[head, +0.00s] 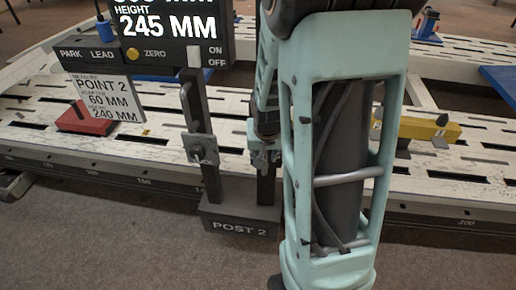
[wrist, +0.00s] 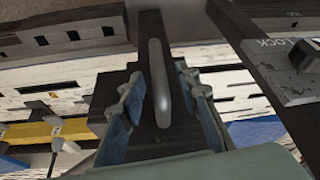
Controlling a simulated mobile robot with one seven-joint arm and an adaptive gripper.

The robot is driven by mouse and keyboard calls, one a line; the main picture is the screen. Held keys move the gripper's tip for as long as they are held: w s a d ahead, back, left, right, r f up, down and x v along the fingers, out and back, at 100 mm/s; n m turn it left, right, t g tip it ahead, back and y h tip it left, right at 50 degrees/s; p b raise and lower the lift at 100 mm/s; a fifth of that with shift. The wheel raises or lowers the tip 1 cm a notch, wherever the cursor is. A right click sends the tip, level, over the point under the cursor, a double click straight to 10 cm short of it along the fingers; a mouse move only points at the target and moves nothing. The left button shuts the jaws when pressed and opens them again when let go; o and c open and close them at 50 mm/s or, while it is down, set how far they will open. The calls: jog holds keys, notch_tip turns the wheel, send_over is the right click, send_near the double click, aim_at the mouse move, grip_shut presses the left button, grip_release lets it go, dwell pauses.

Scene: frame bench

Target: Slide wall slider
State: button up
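A dark post assembly labelled POST 2 (head: 240,226) has two uprights. The nearer right upright (head: 266,188) is partly hidden by my arm. My gripper (head: 264,156) is in front of it in the head view. In the wrist view a long rounded grey bar handle (wrist: 159,80) stands on a dark upright (wrist: 150,25). My gripper (wrist: 161,92) is open, with one finger on each side of the handle. Gaps show between the fingers and the handle. Which part is the wall slider is not labelled.
A metal plate with a knob (head: 201,149) sits on the left upright; a plate marked LOCK (wrist: 290,75) is at the wrist view's right. A display box (head: 172,35) with an ON/OFF switch (head: 194,56) is above. A red block (head: 85,120) and yellow block (head: 415,128) lie on the slotted bench (head: 160,158).

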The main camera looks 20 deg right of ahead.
jog(key=shift+w+f, duration=0.1)
jog(key=shift+f, duration=0.05)
grip_shut()
dwell(0.4)
notch_tip(320, 180, up, 11)
jog(key=p, duration=0.7)
jog(key=shift+f, duration=0.15)
grip_release()
jog(key=shift+f, duration=0.1)
jog(key=v, duration=0.7)
jog(key=shift+r, duration=0.25)
